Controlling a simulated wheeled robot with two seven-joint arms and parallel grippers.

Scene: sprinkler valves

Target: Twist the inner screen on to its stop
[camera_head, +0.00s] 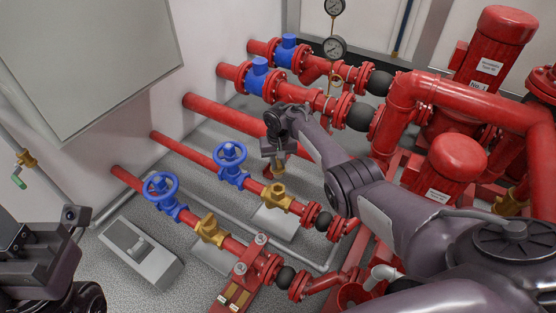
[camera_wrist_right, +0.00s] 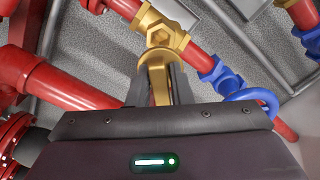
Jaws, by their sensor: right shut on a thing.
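A brass strainer body (camera_head: 276,196) sits in the inner red pipe. A second brass strainer body (camera_head: 209,229) sits in the outer red pipe. My right gripper (camera_head: 279,172) is just above and behind the inner body. In the right wrist view its two fingers are shut on the brass screen (camera_wrist_right: 159,84). The screen's round end lines up with the brass strainer body (camera_wrist_right: 163,32); I cannot tell how deep it sits. In the head view the screen is hidden by the gripper. My left gripper (camera_head: 38,245) is at the lower left, its fingers unclear.
Blue handwheel valves (camera_head: 231,163) (camera_head: 161,196) stand on both pipes left of the strainers. A grey box (camera_head: 140,252) lies on the floor. Red pumps (camera_head: 500,45) and thick pipes crowd the right. A gauge (camera_head: 334,48) stands behind my right arm.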

